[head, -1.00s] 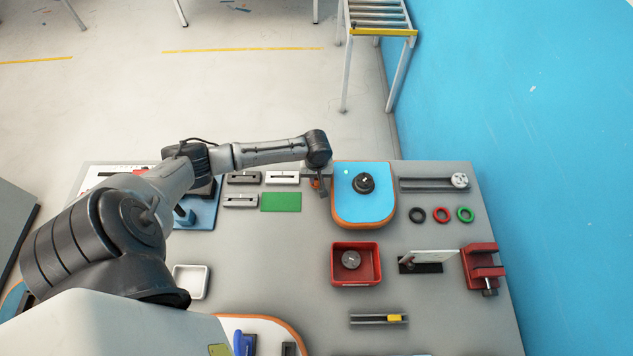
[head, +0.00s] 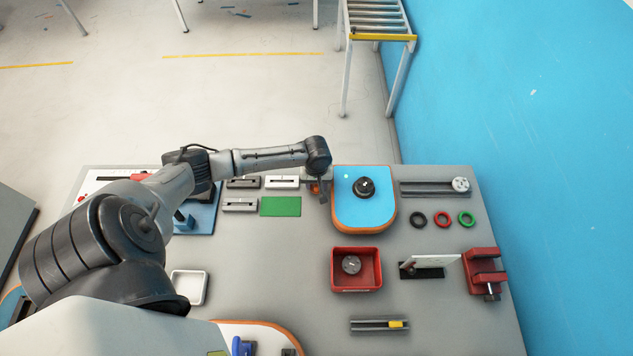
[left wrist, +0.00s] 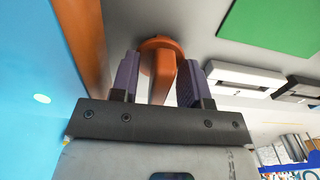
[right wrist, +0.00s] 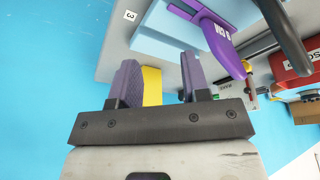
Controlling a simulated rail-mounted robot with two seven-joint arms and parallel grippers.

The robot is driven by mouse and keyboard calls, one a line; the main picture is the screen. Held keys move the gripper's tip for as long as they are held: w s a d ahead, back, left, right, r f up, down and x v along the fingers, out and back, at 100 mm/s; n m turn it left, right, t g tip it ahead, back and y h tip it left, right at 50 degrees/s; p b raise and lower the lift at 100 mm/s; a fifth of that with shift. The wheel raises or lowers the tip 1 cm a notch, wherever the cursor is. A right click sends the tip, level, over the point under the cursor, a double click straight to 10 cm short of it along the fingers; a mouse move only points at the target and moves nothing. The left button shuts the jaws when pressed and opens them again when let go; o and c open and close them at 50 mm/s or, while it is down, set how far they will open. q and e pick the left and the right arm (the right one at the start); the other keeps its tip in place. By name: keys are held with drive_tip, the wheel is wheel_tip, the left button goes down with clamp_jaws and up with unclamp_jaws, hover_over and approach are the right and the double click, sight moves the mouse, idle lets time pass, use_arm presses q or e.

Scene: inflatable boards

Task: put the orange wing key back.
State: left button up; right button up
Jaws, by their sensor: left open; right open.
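The orange wing key (left wrist: 161,72) shows in the left wrist view, with a round orange base against the grey bench and an upright wing. The wing stands between the two purple fingers of my left gripper (left wrist: 158,80), which is open, with gaps visible beside the wing. In the head view only a small orange patch (head: 315,187) shows by my left gripper (head: 321,190), left of the blue board; the arm hides much of it. My right gripper (right wrist: 160,80) is open in the right wrist view, with a yellow part (right wrist: 152,86) visible between its fingers.
An orange-edged blue board (head: 350,209) with a black knob (head: 364,186) stands right beside the left gripper. White and grey slotted blocks (head: 282,182) and a green patch (head: 281,206) lie left. A red tray (head: 339,284) stands nearer; bare bench (head: 240,270) lies left of it.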

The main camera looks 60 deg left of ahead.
use_arm(q)
drive_tip(key=shift+r, duration=0.1)
drive_tip(key=shift+r, duration=0.25)
drive_tip(key=shift+r+p, duration=0.45)
drive_tip(key=shift+p, duration=0.25)
wheel_tip(320, 180, up, 10)
drive_tip(key=p, duration=1.2)
drive_tip(key=s+d+m+t+h+p, duration=0.1)
drive_tip(key=s+d+m, duration=0.3)
drive_tip(key=d, duration=0.4)
drive_tip(key=s+d+m, duration=0.4)
drive_tip(key=s+d, duration=0.1)
drive_tip(key=d, duration=0.4)
drive_tip(key=s+d+r+m+t, duration=0.1)
drive_tip(key=s+d+r+m, duration=0.1)
drive_tip(key=s+r, duration=0.3)
drive_tip(key=s+d+r+m+t, duration=0.1)
drive_tip(key=s+d+r+m, duration=0.1)
drive_tip(key=s+r, duration=0.4)
drive_tip(key=shift+s+d+r+m+t+y, duration=0.2)
drive_tip(key=shift+d+r+m+t+y, duration=0.15)
drive_tip(key=shift+r+m, duration=0.35)
drive_tip(key=shift+f, duration=0.1)
